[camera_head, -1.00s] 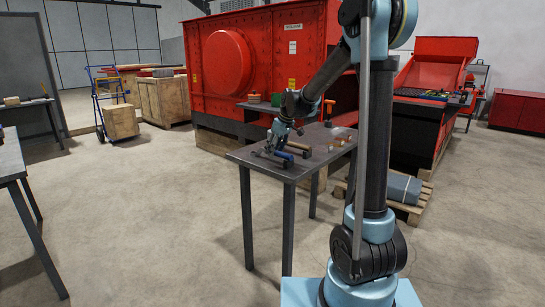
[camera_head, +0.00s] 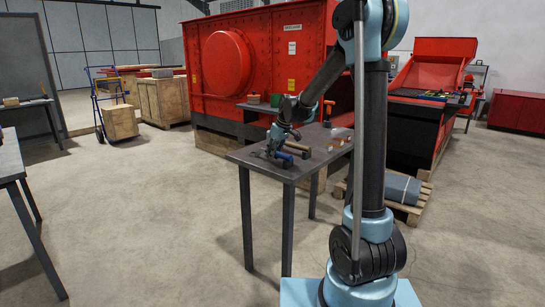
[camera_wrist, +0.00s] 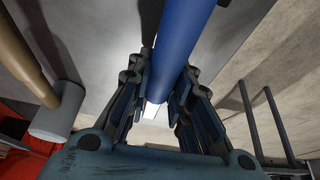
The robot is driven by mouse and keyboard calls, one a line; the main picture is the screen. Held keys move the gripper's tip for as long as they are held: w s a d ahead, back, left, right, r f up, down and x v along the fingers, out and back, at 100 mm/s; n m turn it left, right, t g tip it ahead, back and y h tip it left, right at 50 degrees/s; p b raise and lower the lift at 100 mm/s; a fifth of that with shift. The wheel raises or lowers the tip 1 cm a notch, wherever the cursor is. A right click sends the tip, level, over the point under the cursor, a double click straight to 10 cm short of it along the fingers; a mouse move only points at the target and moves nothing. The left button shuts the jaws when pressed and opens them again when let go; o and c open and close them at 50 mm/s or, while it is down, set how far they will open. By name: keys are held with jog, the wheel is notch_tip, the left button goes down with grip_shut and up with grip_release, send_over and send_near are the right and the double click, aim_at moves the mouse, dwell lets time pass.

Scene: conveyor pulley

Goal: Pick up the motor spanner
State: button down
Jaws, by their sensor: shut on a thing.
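A tool with a round blue handle (camera_wrist: 184,42) lies between my fingers in the wrist view; it is probably the motor spanner, but its head is not clear. My gripper (camera_wrist: 158,100) is shut on this handle, one finger on each side. In the head view my gripper (camera_head: 275,152) is low at the near left part of the grey table (camera_head: 262,164), with the blue handle (camera_head: 285,160) at its right. I cannot tell whether the tool still touches the table.
A tan-handled tool (camera_head: 298,148) lies close behind the blue one; its tan handle (camera_wrist: 22,55) and grey end (camera_wrist: 58,112) show at left in the wrist view. Small wooden items (camera_head: 338,142) lie farther right. A red machine (camera_head: 260,65) stands behind the table.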

notch_tip(320, 180, up, 10)
dwell(0.6)
jog(key=c, duration=2.1)
grip_release()
grip_shut()
jog(key=s+d+r, duration=0.4)
jog(key=s+r, duration=0.8)
jog(key=s, duration=0.2)
jog(key=shift+s+d, duration=0.1)
jog(key=shift+s, duration=0.05)
